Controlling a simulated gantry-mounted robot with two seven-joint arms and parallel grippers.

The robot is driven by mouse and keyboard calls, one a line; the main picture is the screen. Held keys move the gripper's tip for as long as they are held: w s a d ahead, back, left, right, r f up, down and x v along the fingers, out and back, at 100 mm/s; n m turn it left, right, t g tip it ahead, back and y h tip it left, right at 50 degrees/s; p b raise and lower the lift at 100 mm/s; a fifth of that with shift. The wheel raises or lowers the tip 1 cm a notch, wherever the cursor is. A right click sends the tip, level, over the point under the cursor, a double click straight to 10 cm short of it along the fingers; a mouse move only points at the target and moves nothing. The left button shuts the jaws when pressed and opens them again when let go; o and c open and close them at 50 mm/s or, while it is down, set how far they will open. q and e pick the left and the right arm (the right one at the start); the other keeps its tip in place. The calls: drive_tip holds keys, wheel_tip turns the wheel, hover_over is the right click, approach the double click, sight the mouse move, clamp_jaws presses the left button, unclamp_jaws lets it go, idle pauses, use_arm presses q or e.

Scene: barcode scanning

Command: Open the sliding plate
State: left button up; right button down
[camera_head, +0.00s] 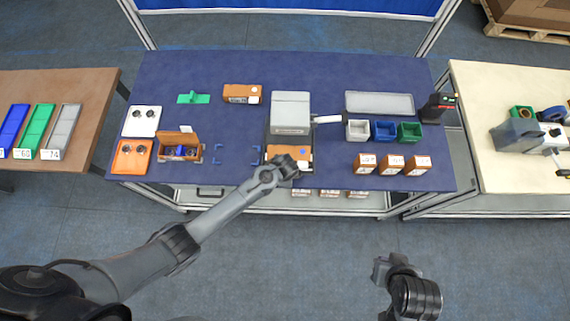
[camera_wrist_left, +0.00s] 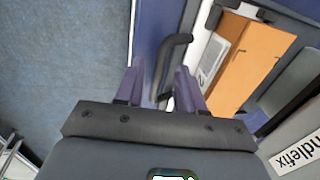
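The scanning station has a grey housing (camera_head: 290,112) near the middle of the blue table. An orange box with a white label (camera_head: 297,152) sits at its front; the box also shows in the left wrist view (camera_wrist_left: 250,60). A black curved handle (camera_wrist_left: 172,52) runs beside the box, likely on the sliding plate, which is mostly hidden. My left gripper (camera_head: 289,172) is at the station's front edge. In the left wrist view its fingers (camera_wrist_left: 158,80) are apart, with the handle between them and no clear grip. My right gripper (camera_head: 384,268) hangs over the floor in front; its finger state is unclear.
Left on the table are an open orange box (camera_head: 180,150), a white tray (camera_head: 142,120) and an orange tray (camera_head: 131,157). Right are small bins (camera_head: 384,131), several orange boxes (camera_head: 392,166) and a black scanner (camera_head: 438,108). Floor in front is clear.

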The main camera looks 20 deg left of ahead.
use_arm(q)
drive_tip(key=shift+r, duration=0.1)
wheel_tip(320, 180, up, 10)
drive_tip(key=s, duration=0.2)
drive_tip(key=shift+d+r, duration=0.2)
drive_tip(key=shift+d, duration=0.15)
idle(0.3)
